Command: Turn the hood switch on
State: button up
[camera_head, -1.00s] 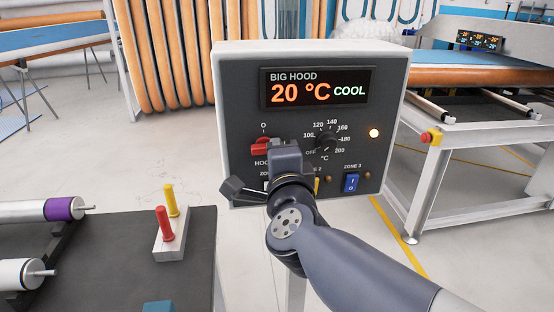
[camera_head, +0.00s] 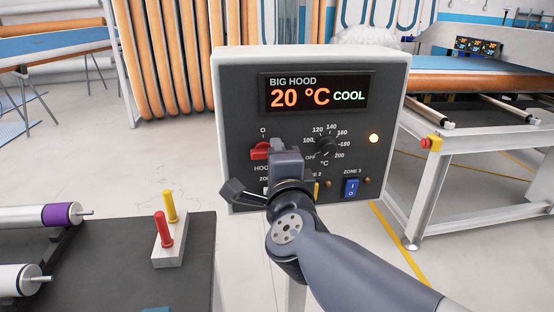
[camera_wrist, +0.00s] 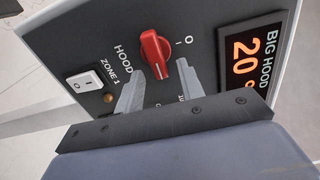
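The red hood switch (camera_head: 260,151) is a rotary knob on the dark front of the BIG HOOD control box (camera_head: 236,100). Its grip lies roughly sideways in the head view, with an O mark above it. The knob also shows in the wrist view (camera_wrist: 153,50). My gripper (camera_head: 284,156) is in front of the panel, just right of and below the knob. In the wrist view my gripper (camera_wrist: 147,77) has its two fingers apart with nothing between them. The display (camera_head: 315,93) reads 20 °C COOL.
A black temperature dial (camera_head: 325,147), a lit lamp (camera_head: 374,138) and a blue zone 3 switch (camera_head: 351,188) are to the right. The white zone 1 switch (camera_wrist: 83,84) is near the gripper. A dark table (camera_head: 195,245) with red and yellow pegs stands at lower left.

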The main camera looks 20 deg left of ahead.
jog(key=p+v, duration=0.2)
jog(key=v, duration=0.8)
jog(key=shift+s+d, duration=0.15)
jog(key=shift+s, duration=0.25)
jog(key=b+x, duration=0.1)
jog(key=x, duration=1)
jog(key=shift+b, duration=0.4)
jog(key=shift+d, duration=0.1)
